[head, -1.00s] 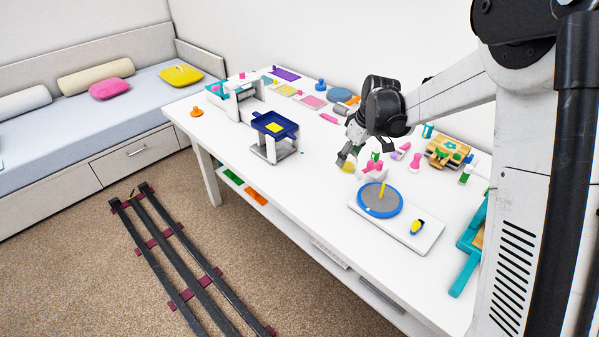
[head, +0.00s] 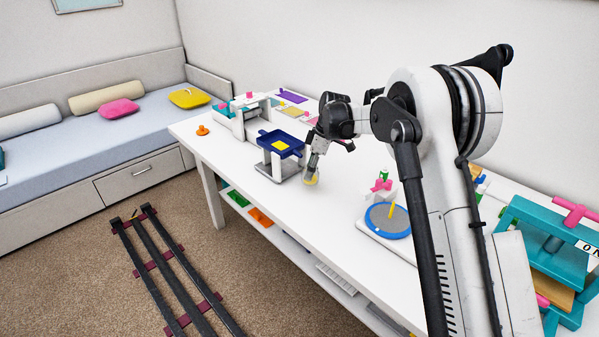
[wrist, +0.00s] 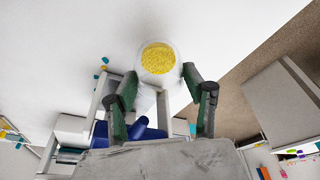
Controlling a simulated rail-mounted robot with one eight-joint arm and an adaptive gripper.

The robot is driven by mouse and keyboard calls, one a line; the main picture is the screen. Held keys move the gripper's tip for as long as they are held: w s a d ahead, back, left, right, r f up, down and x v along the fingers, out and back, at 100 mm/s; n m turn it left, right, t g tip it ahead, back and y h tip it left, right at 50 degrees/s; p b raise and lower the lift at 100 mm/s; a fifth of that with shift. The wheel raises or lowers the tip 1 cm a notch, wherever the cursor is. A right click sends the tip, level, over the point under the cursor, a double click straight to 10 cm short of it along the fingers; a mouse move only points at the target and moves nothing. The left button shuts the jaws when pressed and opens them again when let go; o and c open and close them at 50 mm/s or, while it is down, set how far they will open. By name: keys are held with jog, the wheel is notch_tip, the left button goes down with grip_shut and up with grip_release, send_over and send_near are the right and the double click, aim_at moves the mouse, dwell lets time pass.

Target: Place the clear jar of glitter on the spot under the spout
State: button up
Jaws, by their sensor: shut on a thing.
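My gripper (head: 313,163) is shut on a clear jar of yellow glitter (head: 311,178). The jar is low over the white table, just right of a stand with a blue tray on top (head: 268,140); I cannot tell whether its base touches the table. In the wrist view the jar (wrist: 158,60) shows from above between the fingertips (wrist: 158,74), its round opening full of yellow glitter. Blue and grey parts of the stand (wrist: 148,132) show behind the fingers there. The spout and the spot beneath it cannot be made out.
The white table (head: 330,215) is clear around the jar and towards its front edge. A blue-rimmed turntable (head: 388,222) is to the right, with a pink and white piece (head: 381,186) behind it. A white machine (head: 250,112) stands behind the stand. A teal press (head: 560,250) is far right.

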aim_at(304, 168)
jog(key=shift+w+a+f, duration=0.4)
jog(key=shift+w+a, duration=0.15)
jog(key=shift+a, duration=0.05)
jog(key=shift+w+a+f, duration=0.4)
jog(key=shift+w+a, duration=0.1)
jog(key=shift+a, duration=0.05)
jog(key=shift+w+a+f, duration=0.85)
jog(key=shift+f, duration=0.15)
jog(key=shift+f, duration=0.1)
jog(key=o, duration=0.9)
jog(key=shift+r, duration=0.25)
jog(key=d, duration=0.4)
jog(key=s+d, duration=0.1)
jog(key=d, duration=0.3)
jog(key=d+r, duration=0.1)
jog(key=d, duration=0.3)
jog(key=shift+s+d, duration=0.15)
jog(key=shift+s, duration=0.1)
